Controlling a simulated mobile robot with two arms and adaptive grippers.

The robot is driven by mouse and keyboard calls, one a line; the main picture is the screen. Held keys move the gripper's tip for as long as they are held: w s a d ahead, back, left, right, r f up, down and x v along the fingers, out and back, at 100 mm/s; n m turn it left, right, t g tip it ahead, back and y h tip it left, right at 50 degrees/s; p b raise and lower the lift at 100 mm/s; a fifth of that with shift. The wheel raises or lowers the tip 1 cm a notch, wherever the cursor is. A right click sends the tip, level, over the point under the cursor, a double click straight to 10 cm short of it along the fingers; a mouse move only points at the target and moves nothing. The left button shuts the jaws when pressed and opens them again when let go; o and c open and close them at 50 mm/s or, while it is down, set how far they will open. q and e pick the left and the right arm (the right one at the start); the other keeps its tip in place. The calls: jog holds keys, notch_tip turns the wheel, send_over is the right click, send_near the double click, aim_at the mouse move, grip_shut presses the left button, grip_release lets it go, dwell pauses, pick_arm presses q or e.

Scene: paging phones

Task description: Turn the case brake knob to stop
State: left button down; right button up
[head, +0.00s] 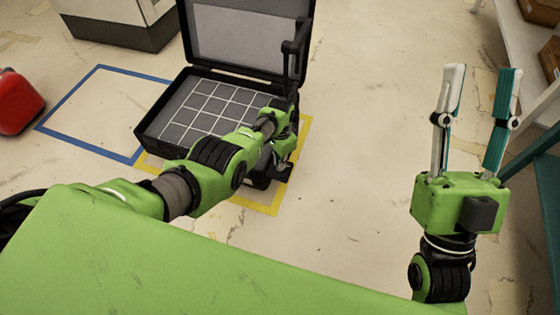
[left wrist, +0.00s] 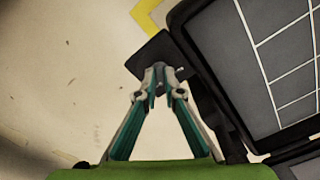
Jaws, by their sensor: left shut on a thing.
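The open black case (head: 158,112) stands on the floor with its lid (head: 250,65) raised and a gridded panel inside. A dark plate (left wrist: 148,50) juts from the side of the case. My left gripper (left wrist: 160,75) reaches down to this plate, its fingertips close together on the small brake knob (left wrist: 159,66). The knob is mostly hidden by the fingertips, so its setting cannot be read. In the head view my left gripper (head: 281,160) is at the case's front right corner, partly behind my arm. My right gripper (head: 478,95) is open, empty and raised at the right.
Yellow tape (head: 262,208) marks the floor around the case, and blue tape (head: 70,138) outlines an empty area to the left. A red object (head: 15,102) stands at the far left. Shelving (head: 520,50) with boxes runs along the right. The floor between case and shelving is clear.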

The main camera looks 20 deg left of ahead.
pick_arm(q)
jog(key=shift+m, duration=0.9)
jog(key=shift+w, duration=0.1)
jog(key=c, duration=2.2)
grip_release()
jog(key=shift+o, duration=0.2)
notch_tip(320, 180, up, 12)
